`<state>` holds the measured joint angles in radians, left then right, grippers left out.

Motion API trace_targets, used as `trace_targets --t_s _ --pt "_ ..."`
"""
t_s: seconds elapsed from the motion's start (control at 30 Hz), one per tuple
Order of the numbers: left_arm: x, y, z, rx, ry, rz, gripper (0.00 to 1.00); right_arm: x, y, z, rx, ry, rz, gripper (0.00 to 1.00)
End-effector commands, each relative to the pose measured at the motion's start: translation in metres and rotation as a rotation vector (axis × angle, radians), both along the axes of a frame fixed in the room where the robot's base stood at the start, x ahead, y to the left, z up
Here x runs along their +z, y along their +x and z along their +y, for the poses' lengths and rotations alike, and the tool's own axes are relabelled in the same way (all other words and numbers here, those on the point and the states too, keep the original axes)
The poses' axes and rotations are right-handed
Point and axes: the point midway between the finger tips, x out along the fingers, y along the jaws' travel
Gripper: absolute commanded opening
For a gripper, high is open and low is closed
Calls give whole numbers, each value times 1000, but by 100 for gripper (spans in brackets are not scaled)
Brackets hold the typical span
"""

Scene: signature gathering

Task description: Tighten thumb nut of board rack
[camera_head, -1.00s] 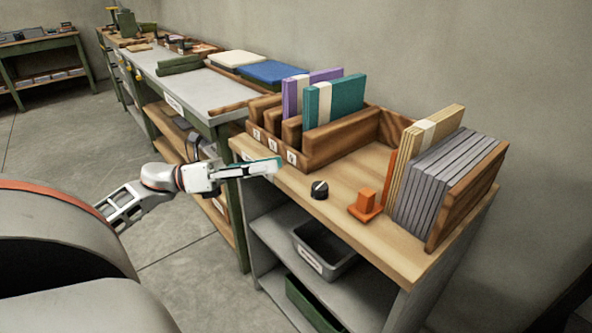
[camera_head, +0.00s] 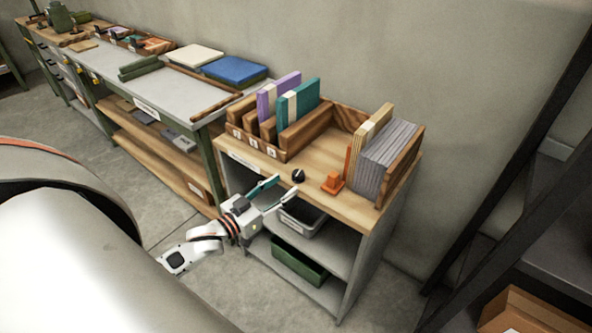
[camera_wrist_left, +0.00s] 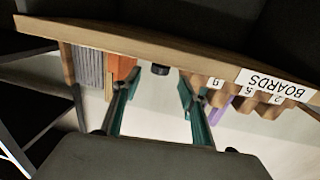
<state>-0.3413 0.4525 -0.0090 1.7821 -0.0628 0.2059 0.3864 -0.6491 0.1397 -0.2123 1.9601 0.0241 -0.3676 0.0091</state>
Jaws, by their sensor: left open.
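A small black knob (camera_head: 298,175), which looks like the thumb nut, stands on the wooden top near its front edge. An orange block (camera_head: 333,183) stands just right of it. Behind them, the board rack holds grey boards (camera_head: 384,160) and tan boards against a wooden end plate (camera_head: 402,166). My left gripper (camera_head: 279,190) is open and empty at the front edge, its fingers pointing at the knob but apart from it. In the upside-down left wrist view, the knob (camera_wrist_left: 160,69) shows between and beyond the teal-padded fingers (camera_wrist_left: 158,92). My right gripper is not in view.
A wooden slotted rack (camera_head: 290,146) with purple and teal boards stands left of the knob. A dark metal frame (camera_head: 515,150) stands at the right. The long workbench (camera_head: 170,92) is at left.

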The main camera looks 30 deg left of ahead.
Motion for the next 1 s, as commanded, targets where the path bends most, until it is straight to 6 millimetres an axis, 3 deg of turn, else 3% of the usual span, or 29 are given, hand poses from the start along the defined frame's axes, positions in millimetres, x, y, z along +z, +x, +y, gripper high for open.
trace_targets --t_s 0.4,0.6,0.87,1.0 --pt "1 58 -9 0 5 -5 43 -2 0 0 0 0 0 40" --pt "1 70 -11 0 6 -4 43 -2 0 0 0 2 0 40" --pt "1 72 -12 0 7 -4 43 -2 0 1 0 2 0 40" --pt "1 72 -12 0 7 -5 9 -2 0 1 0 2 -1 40"
